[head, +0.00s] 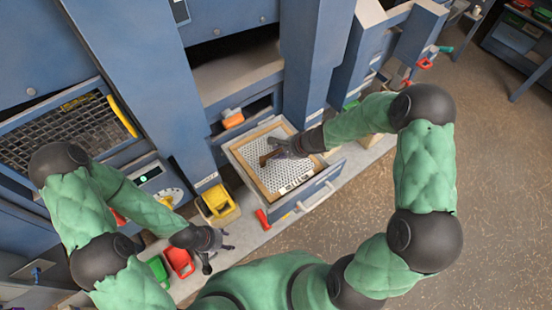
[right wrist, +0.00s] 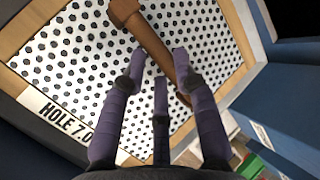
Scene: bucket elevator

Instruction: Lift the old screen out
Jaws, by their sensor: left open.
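The old screen (head: 258,176) is a white sheet with black holes in a wooden frame. It lies in a pulled-out blue drawer (head: 308,198). A brown bar crosses the sheet; it shows in the right wrist view (right wrist: 150,42), where the screen (right wrist: 75,55) has a "HOLE 7.0" label. My right gripper (head: 275,152) is over the screen. Its fingertips (right wrist: 160,68) are at the bar, but I cannot tell whether they grip it. My left gripper (head: 214,258) is open and empty, left of the drawer and in front of the machine.
A yellow bin (head: 217,203), a red bin (head: 179,260) and a green bin (head: 158,270) stand along the machine's foot, left of the drawer. Blue machine columns (head: 312,60) rise behind the drawer. The floor (head: 490,200) to the right is clear.

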